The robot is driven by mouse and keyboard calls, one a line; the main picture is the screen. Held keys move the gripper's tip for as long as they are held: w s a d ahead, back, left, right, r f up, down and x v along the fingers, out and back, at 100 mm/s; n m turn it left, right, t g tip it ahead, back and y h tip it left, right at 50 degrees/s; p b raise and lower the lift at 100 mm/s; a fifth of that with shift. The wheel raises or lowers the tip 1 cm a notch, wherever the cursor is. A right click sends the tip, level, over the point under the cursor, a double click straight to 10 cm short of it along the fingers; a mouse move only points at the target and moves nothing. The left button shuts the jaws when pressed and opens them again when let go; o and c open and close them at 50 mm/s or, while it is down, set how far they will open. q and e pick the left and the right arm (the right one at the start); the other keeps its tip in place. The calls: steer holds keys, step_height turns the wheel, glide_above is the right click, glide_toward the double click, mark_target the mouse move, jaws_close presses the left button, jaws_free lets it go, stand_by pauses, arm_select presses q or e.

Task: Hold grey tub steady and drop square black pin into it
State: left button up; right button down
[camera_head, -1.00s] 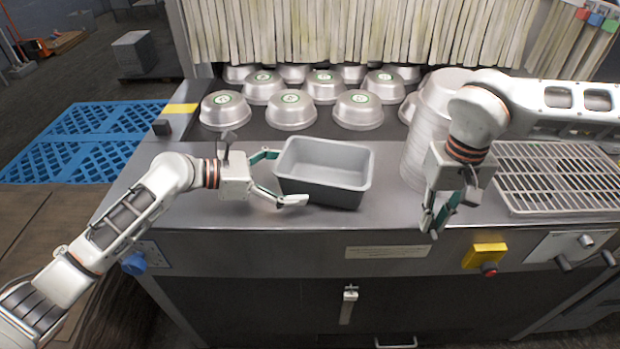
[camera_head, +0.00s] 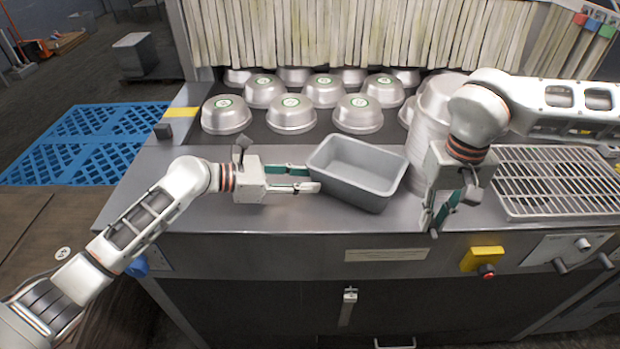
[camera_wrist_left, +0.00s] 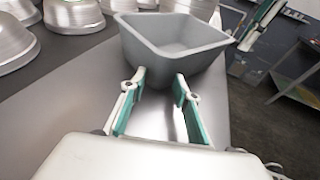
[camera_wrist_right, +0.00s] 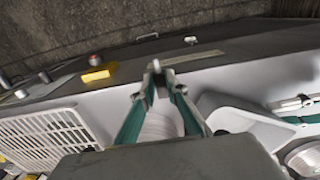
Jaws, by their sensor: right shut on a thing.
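The grey tub (camera_head: 372,186) stands upright on the metal counter, turned at a slant, and looks empty. My left gripper (camera_head: 315,178) is at its left side, with the fingertips at or very near its near-left corner. In the left wrist view, a clear gap shows between the fingers, and the tub (camera_wrist_left: 165,58) lies just past the tips; contact cannot be told. My right gripper (camera_head: 437,222) hangs fingers-down to the right of the tub, near the front edge. It is shut on the square black pin (camera_wrist_right: 160,82), which shows only as a small dark shape between the tips.
A tall stack of pale pans (camera_head: 425,140) stands behind and right of the tub. Several round metal pans (camera_head: 291,117) sit at the back before a strip curtain. A wire rack (camera_head: 555,180) lies at the right. The counter left of the tub is free beside my left arm.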

steer(key=shift+a, duration=0.1)
steer(key=w+a+r+m, duration=0.4)
steer(key=w+a+r, duration=0.15)
steer(key=w, duration=0.25)
steer(key=w+a+r+m, duration=0.5)
steer(key=w+a, duration=0.2)
steer(key=w, duration=0.1)
step_height(320, 180, down, 6)
steer(key=shift+d+f, duration=0.15)
steer(key=shift+d, duration=0.1)
steer(key=shift+s, duration=0.1)
steer(key=c, duration=1.9)
jaws_free()
